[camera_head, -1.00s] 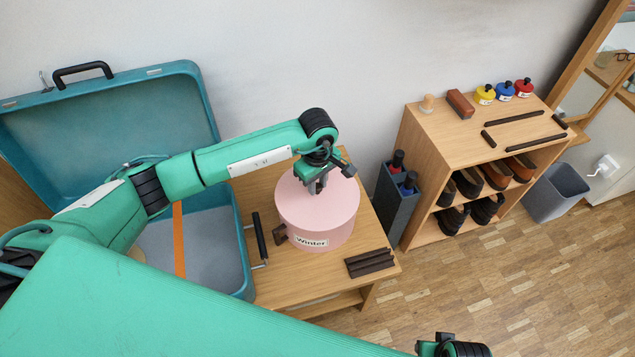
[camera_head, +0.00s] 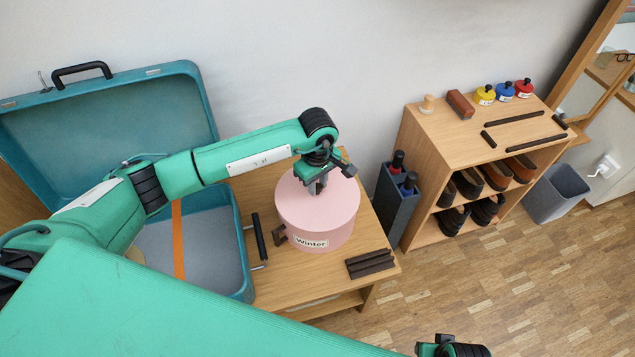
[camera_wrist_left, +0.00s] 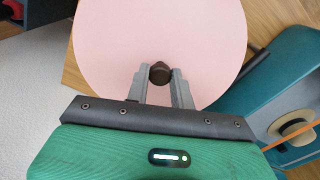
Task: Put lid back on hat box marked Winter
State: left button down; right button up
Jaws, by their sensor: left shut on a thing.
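The pink round hat box (camera_head: 313,234) with the label "Winter" (camera_head: 311,243) stands upright on the small wooden table (camera_head: 285,282). Its pink lid (camera_head: 341,196) sits on top of the box and looks level; I cannot tell whether it is fully seated. The lid also fills the top of the left wrist view (camera_wrist_left: 160,30). My left gripper (camera_head: 318,188) is above the lid's middle, shut on the dark knob (camera_wrist_left: 160,73), which shows between the fingers in the left wrist view.
An open teal suitcase (camera_head: 240,265) with an orange strap (camera_head: 178,240) stands left of the box. Dark bars (camera_head: 370,263) lie at the table's front right. A dark holder with bottles (camera_head: 396,205) and a shoe shelf (camera_head: 425,150) stand to the right.

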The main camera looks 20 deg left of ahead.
pick_arm(q)
jog(key=shift+f+b, duration=0.2)
jog(key=shift+b, duration=0.35)
dwell(0.9)
jog(key=c, duration=0.6)
grip_release()
jog(key=shift+c, duration=0.2)
jog(key=shift+r, duration=0.15)
jog(key=shift+r+p, duration=1.65)
jog(key=shift+r, duration=1.75)
jog(key=shift+c, duration=0.2)
grip_shut()
